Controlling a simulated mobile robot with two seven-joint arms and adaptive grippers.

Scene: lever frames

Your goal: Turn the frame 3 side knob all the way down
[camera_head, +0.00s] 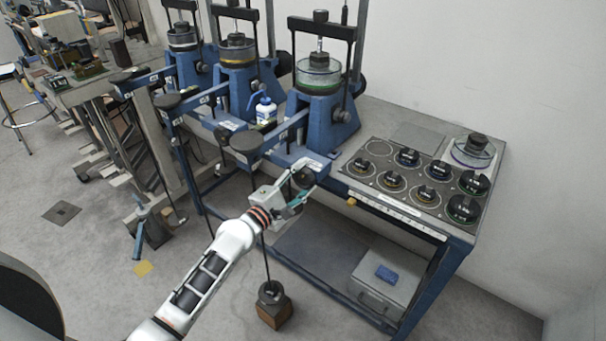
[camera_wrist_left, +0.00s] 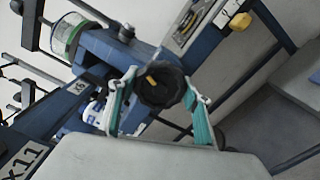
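Frame 3 seems to be the nearest blue lever frame (camera_head: 318,112), with a green-ringed cell on top. Its side knob is a round black knob (camera_head: 303,179) low on the front side. In the left wrist view the knob (camera_wrist_left: 162,86) shows a yellow mark near its upper left edge. My left gripper (camera_head: 300,183) is at the knob, one finger on each side. In the wrist view the green-padded fingers (camera_wrist_left: 160,92) meet both edges of the knob, so it looks shut on it. My right gripper is not in view.
Two more blue frames (camera_head: 236,75) stand behind to the left. A bench panel (camera_head: 400,205) with several black weights lies right of the knob. A yellow knob (camera_head: 351,202) sits on the bench edge. A hanging weight (camera_head: 271,292) is below my arm. A grey case (camera_head: 385,285) stands on the lower shelf.

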